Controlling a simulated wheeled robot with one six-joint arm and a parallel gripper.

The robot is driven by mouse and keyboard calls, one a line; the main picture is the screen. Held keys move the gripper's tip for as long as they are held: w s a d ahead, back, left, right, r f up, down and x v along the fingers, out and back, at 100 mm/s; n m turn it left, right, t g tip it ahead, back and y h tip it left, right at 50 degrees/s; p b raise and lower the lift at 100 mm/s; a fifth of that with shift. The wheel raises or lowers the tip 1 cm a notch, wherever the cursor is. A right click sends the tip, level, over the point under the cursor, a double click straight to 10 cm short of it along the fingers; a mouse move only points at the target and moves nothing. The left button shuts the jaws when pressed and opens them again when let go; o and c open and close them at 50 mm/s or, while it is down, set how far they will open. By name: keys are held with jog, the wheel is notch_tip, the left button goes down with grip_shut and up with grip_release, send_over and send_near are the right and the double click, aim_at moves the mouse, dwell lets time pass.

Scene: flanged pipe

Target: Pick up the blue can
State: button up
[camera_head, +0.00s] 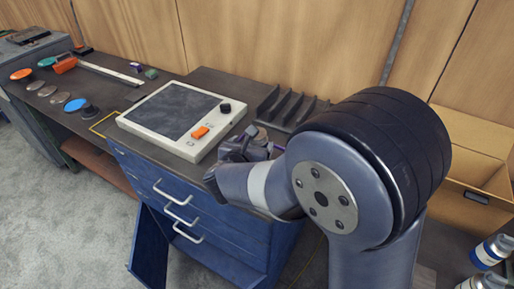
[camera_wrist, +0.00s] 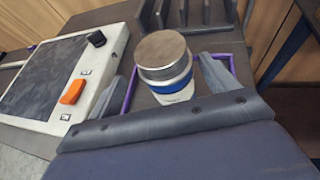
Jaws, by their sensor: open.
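A short can (camera_wrist: 165,62) with a round metal top and a blue band stands upright on the cabinet top in the wrist view. In the head view my gripper (camera_head: 250,147) is low over the cabinet top, right of the white panel device. There my arm and gripper hide most of the can.
A white device (camera_head: 182,119) with a dark screen and orange switch lies just left of my gripper. A dark slotted rack (camera_head: 290,106) stands behind it. Blue-banded cans (camera_head: 491,251) and a cardboard box (camera_head: 470,185) are at right. Small discs lie on the far-left bench.

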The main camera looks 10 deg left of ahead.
jog(key=w, duration=0.1)
jog(key=w+p, duration=0.1)
jog(key=w+d+f+p, duration=0.1)
jog(key=shift+w, duration=0.3)
jog(key=shift+w+f, duration=0.3)
jog(key=shift+w, duration=0.3)
jog(key=c, duration=1.2)
jog(key=shift+c, duration=0.6)
jog(key=shift+r, duration=0.15)
